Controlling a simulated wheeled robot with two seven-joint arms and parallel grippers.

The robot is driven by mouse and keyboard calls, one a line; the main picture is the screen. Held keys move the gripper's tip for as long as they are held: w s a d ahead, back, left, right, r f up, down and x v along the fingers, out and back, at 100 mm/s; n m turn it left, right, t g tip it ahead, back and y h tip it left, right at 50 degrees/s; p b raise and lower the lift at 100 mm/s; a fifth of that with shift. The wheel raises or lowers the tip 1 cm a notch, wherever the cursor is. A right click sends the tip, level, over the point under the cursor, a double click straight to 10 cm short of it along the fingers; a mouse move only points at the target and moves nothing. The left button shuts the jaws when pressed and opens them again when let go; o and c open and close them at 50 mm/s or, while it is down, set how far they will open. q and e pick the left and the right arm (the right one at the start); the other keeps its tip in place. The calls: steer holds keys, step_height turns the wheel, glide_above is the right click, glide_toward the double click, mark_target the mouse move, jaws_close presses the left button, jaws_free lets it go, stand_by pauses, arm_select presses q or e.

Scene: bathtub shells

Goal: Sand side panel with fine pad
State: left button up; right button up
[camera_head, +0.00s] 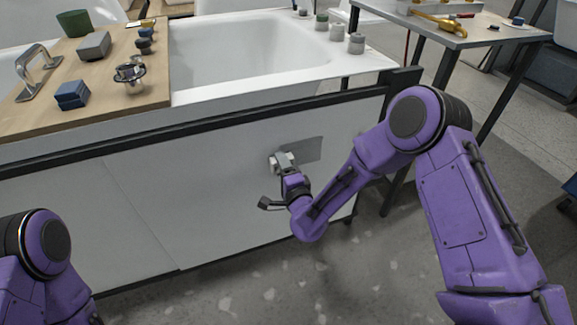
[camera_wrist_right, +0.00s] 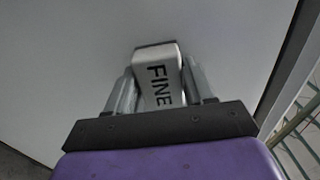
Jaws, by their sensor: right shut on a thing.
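The white side panel (camera_head: 215,190) covers the front of the bathtub below a dark rail. A darker grey patch (camera_head: 307,150) shows on its right part. My right gripper (camera_head: 283,163) is at the panel, at the left end of that patch. It is shut on a pale pad, the fine pad (camera_wrist_right: 157,72), which reads "FINE" in the right wrist view. The pad's far end is at the panel face; I cannot tell whether it touches. The panel also fills most of the wrist view (camera_wrist_right: 70,70). Only part of my left arm shows, at the lower left; its gripper is not in view.
Several small jars (camera_head: 356,43) stand on the tub's right rim. A grey side table (camera_head: 470,35) stands at upper right.

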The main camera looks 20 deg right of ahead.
steer(key=r+p, duration=0.1)
steer(key=r, duration=0.1)
steer(key=shift+w+a+r+p, duration=0.1)
steer(key=shift+a+r+p, duration=0.1)
steer(key=shift+r+p, duration=0.15)
steer(key=shift+d+f, duration=0.1)
steer(key=shift+d, duration=0.15)
steer(key=shift+w+d+f+p, duration=0.1)
steer(key=shift+d+p, duration=0.3)
steer(key=shift+d, duration=4.95)
steer(key=shift+w+d+p, duration=0.15)
steer(key=shift+d+p, duration=0.2)
steer(key=shift+d, duration=1.45)
steer(key=shift+s, duration=0.5)
steer(key=p, duration=0.1)
glide_toward(324, 141)
steer(key=shift+w+f, duration=0.15)
steer(key=shift+w, duration=0.25)
